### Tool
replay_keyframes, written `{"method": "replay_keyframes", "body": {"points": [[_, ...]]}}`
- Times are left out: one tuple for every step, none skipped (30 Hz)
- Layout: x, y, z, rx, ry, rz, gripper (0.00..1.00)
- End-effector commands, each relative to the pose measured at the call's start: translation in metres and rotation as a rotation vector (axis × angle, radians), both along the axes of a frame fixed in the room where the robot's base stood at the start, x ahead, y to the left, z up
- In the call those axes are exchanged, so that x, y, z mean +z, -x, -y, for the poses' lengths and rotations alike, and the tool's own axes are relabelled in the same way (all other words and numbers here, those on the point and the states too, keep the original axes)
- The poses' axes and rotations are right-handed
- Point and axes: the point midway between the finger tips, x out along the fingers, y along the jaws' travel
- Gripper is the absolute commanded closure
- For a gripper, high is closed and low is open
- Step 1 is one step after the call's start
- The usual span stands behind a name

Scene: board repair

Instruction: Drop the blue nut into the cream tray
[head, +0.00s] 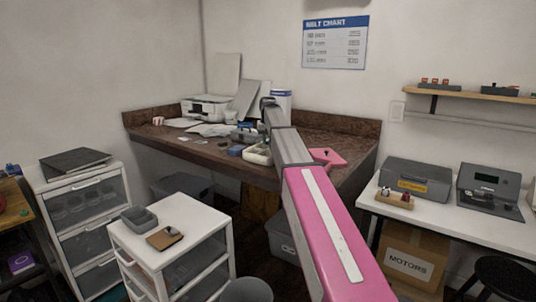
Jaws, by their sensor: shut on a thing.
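The cream tray (257,154) sits on the brown corner workbench, just left of my grey forearm, which hides part of it. My arm reaches from the lower right over the bench, and its dark wrist end shows above the bench top. My gripper's fingers are hidden behind the arm, so I cannot see what they hold. I cannot make out the blue nut. A small blue block-like object lies on the bench left of the tray, too small to identify.
The workbench (310,146) also bears a printer (206,107), papers, a grey bin (244,135) and a white-and-blue canister (281,99). A pink object (327,157) lies right of my arm. White drawer units stand at left, a white table with grey machines at right.

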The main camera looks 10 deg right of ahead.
Motion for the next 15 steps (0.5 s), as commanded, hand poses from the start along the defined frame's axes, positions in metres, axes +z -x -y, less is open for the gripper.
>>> {"method": "replay_keyframes", "body": {"points": [[0.0002,-0.0001,0.0,0.0,0.0,0.0,1.0],[0.0002,-0.0001,0.0,0.0,0.0,0.0,1.0],[0.0003,-0.0001,0.0,0.0,0.0,0.0,0.77],[0.0003,-0.0001,0.0,0.0,0.0,0.0,0.67],[0.0003,-0.0001,0.0,0.0,0.0,0.0,0.57],[0.0004,0.0,0.0,0.0,0.0,0.0,0.5],[0.0004,0.0,0.0,0.0,0.0,0.0,0.5],[0.0004,0.0,0.0,0.0,0.0,0.0,0.5],[0.0004,0.0,0.0,0.0,0.0,0.0,0.5],[0.0005,0.0,0.0,0.0,0.0,0.0,0.5],[0.0005,0.0,0.0,0.0,0.0,0.0,0.5],[0.0004,0.0001,0.0,0.0,0.0,0.0,0.5],[0.0005,0.0001,0.0,0.0,0.0,0.0,0.5],[0.0009,0.0,0.0,0.0,0.0,0.0,0.5],[0.0021,0.0002,0.0,0.0,0.0,0.0,0.5]]}}
